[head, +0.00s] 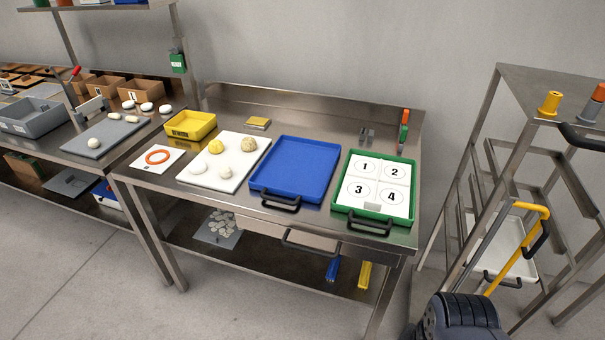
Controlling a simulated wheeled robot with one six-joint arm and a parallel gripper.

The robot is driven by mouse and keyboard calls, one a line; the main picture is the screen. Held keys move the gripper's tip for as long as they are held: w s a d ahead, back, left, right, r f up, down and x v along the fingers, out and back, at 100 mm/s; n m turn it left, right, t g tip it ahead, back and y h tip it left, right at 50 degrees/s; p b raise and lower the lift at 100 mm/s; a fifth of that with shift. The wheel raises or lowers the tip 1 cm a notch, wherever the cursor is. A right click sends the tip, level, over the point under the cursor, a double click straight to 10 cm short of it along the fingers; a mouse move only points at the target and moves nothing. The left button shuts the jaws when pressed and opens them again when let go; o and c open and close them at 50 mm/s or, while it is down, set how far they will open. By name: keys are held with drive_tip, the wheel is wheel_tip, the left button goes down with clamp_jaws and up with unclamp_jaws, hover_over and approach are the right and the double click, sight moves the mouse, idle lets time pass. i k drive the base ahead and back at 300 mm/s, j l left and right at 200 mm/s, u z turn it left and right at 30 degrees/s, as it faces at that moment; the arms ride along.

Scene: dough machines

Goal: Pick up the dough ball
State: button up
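Several dough balls lie on a white board on the steel table: a yellow ball (216,146), a tan speckled ball (249,144), a white ball (198,168) and a pale cream ball (225,173). The white board (240,163) lies left of the blue tray. More pale pieces lie on the left bench, one round piece (93,143) on a grey board. Which ball the task means, I cannot tell. A dark ribbed part of my arm shows at the bottom right; my gripper is not in view.
A metal rack (480,125) with a yellow lever (520,262) stands right. Floor (80,275) is clear at front left.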

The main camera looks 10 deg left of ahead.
sight(225, 172)
drive_tip(key=i+j, duration=0.2)
drive_tip(key=j, duration=0.25)
drive_tip(key=i+j+u, duration=0.1)
drive_tip(key=i+j, duration=0.15)
drive_tip(key=j, duration=0.2)
drive_tip(key=i+j, duration=0.25)
drive_tip(key=j, duration=0.15)
drive_tip(key=i+j, duration=0.2)
drive_tip(key=j, duration=0.25)
drive_tip(key=i+j+u, duration=0.1)
drive_tip(key=i+j, duration=0.15)
drive_tip(key=j, duration=0.15)
